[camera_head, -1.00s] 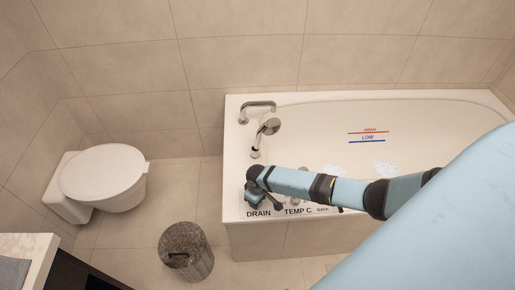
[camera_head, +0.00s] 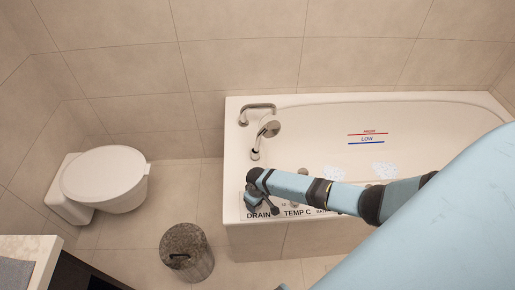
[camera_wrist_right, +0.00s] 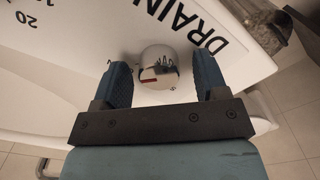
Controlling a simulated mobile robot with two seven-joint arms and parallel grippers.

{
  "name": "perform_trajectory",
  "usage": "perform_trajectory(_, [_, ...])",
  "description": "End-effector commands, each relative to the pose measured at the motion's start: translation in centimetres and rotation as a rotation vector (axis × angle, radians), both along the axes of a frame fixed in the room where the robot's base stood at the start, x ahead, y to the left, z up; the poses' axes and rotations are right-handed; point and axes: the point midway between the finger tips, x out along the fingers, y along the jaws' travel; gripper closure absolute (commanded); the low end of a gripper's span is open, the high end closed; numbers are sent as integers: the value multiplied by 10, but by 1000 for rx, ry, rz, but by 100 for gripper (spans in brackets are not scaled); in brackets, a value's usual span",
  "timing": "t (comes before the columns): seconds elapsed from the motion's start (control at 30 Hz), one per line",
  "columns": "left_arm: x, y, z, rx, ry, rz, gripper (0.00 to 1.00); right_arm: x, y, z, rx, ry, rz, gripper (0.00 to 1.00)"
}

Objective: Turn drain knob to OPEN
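The drain knob (camera_wrist_right: 158,68) is a round, shiny metal knob on the white tub rim, beside the black DRAIN lettering (camera_wrist_right: 198,27). In the right wrist view my right gripper (camera_wrist_right: 161,62) is open, with one blue finger on each side of the knob and a visible gap to both. I cannot tell how deep the fingers reach. In the head view the right gripper (camera_head: 251,201) is above the DRAIN label (camera_head: 259,215) and hides the knob. Small markings around the knob are not clearly readable. My left gripper is not in view.
The bathtub (camera_head: 236,150) has a faucet (camera_head: 258,108) and shower head (camera_head: 270,129) at its left end. The TEMP C label (camera_head: 297,213) is right of DRAIN. A trash bin (camera_head: 187,252) and toilet (camera_head: 104,175) stand to the left, with clear floor between them.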

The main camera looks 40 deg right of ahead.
Motion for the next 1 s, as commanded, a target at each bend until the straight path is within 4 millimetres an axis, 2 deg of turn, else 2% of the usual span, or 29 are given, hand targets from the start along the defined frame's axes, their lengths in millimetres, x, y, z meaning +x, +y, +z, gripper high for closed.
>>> perform_trajectory(0.23, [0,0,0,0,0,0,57,0,-1,1,-1,-1,0,34])
perform_trajectory(0.37, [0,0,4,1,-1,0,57,1,-1,11,-1,-1,0,34])
perform_trajectory(0.47, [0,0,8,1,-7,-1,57,0,-1,29,-1,-2,0,34])
perform_trajectory(0.6, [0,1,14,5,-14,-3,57,0,-1,61,0,-3,2,34])
perform_trajectory(0.8, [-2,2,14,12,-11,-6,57,0,-1,104,-1,-2,2,34])
perform_trajectory(1.0, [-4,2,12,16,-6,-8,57,0,0,131,0,-1,0,34])
